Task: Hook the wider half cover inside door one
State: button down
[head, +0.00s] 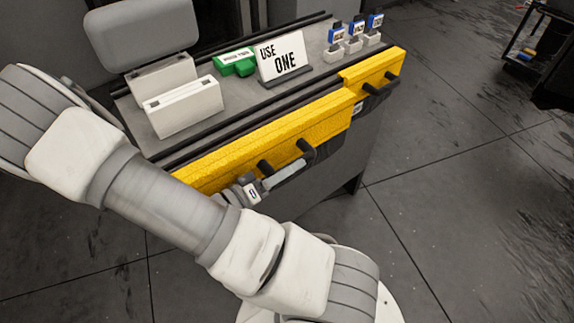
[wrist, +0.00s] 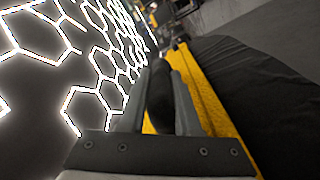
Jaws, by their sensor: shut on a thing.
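The wider half cover (head: 235,147) is the longer yellow bar at the front of the grey bench, left of the shorter yellow one. A black handle with two posts sticks out from its front. My gripper (head: 296,166) is at this handle. In the wrist view my gripper (wrist: 160,72) has its two fingers on either side of the black handle (wrist: 159,95), shut on it. The yellow bar (wrist: 206,100) lies just behind, with dark fabric (wrist: 245,85) hanging beside it. My arm hides the cover's lower left part in the head view. I cannot make out door one.
The shorter yellow cover (head: 375,68) with its own black handle sits at the bench's right end. On the bench (head: 222,77) stand a "USE ONE" sign (head: 283,56), a green block (head: 238,64), white boxes (head: 185,107) and small blue-labelled blocks (head: 354,30).

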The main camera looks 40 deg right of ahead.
jog(key=shift+r, duration=0.15)
notch_tip(320, 180, up, 6)
jog(key=p, duration=0.6)
dwell(1.1)
